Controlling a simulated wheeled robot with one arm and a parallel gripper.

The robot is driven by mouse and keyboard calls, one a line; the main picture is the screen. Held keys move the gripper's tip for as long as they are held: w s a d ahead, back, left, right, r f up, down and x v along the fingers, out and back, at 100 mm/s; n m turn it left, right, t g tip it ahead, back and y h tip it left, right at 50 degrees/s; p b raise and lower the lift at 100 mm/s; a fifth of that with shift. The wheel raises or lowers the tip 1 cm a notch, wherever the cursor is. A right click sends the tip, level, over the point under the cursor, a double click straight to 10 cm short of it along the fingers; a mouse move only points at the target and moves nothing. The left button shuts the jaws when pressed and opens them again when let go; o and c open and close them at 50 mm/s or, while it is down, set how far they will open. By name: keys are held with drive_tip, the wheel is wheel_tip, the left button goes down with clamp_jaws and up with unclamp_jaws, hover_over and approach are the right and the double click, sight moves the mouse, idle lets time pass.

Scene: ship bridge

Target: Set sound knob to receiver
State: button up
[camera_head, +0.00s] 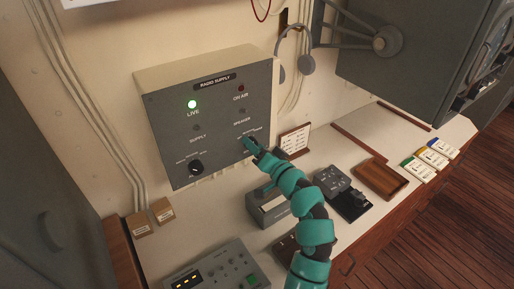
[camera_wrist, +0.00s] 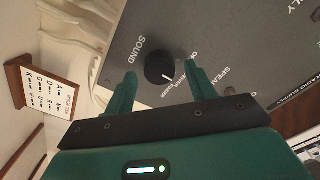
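The grey radio supply panel (camera_head: 205,115) is mounted on the wall. In the wrist view, the black round sound knob (camera_wrist: 157,67) stands on it beside the printed word SOUND. A white pointer line on the knob slants toward the small position labels, too blurred to tell which one it meets. My gripper (camera_wrist: 162,72) is open, with one teal finger on each side of the knob and gaps visible between them. In the head view, my gripper (camera_head: 251,147) is at the panel's lower right and hides the knob.
A small framed card (camera_head: 295,140) stands right of the panel. A headset (camera_head: 293,55) hangs above. Devices and a wooden tray (camera_head: 381,177) lie on the counter.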

drive_tip(key=shift+s, duration=0.1)
drive_tip(key=p+v, duration=0.5)
drive_tip(key=v, duration=1.2)
drive_tip(key=shift+s+d, duration=0.1)
drive_tip(key=shift+d, duration=0.05)
idle(0.5)
